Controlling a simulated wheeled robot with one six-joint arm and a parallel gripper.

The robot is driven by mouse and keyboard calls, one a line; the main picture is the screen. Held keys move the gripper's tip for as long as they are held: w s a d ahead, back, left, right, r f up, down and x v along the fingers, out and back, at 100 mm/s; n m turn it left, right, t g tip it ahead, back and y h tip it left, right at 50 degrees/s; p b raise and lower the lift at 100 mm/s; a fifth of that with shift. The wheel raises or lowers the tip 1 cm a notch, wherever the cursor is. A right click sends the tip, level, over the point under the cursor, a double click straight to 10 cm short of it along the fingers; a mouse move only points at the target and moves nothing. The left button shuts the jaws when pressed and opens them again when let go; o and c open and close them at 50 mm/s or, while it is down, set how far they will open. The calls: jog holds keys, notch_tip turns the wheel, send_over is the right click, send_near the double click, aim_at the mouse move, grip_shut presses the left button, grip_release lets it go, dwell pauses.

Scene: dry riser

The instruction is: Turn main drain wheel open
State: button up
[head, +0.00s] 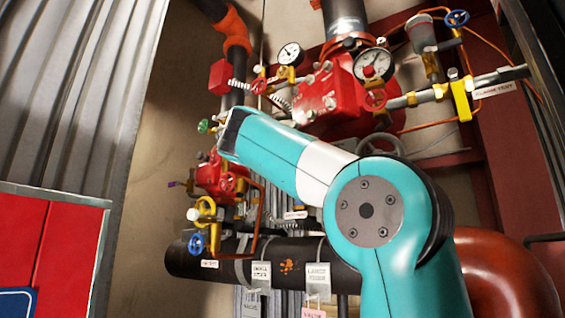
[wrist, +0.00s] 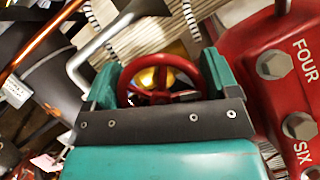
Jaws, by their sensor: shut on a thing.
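In the wrist view, a red handwheel (wrist: 160,63) with spokes and a brass body (wrist: 150,78) behind it sits between the two teal fingers of my gripper (wrist: 160,80). The fingers are at the wheel's left and right rim, and my gripper is shut on it. The dark palm plate hides the wheel's lower part. In the head view, my teal arm hides the gripper and the held wheel. No readable label shows whether this is the main drain wheel.
A red bolted housing (wrist: 285,80) stands close on the right in the wrist view. A bent grey handle (wrist: 100,50) is near the left finger. The head view shows gauges (head: 373,64), a blue wheel (head: 197,243), a black pipe (head: 300,256) and red cabinet doors (head: 60,240).

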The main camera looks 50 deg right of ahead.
jog(key=n+g+y+p, duration=0.1)
jog(key=n+g+p, duration=0.1)
jog(key=n+p, duration=0.4)
jog(key=n+g+y+p, duration=0.2)
jog(key=n+p, duration=0.5)
jog(key=p, duration=0.4)
jog(key=s+f+n+g+y+p, duration=0.1)
jog(key=n+g+p, duration=0.3)
jog(key=p, duration=0.5)
jog(key=shift+s+f+n, duration=0.1)
jog(key=shift+n, duration=1.1)
jog(key=shift+f+g, duration=0.2)
jog(key=shift+g, duration=0.1)
jog(key=o, duration=0.8)
jog(key=shift+r, duration=0.1)
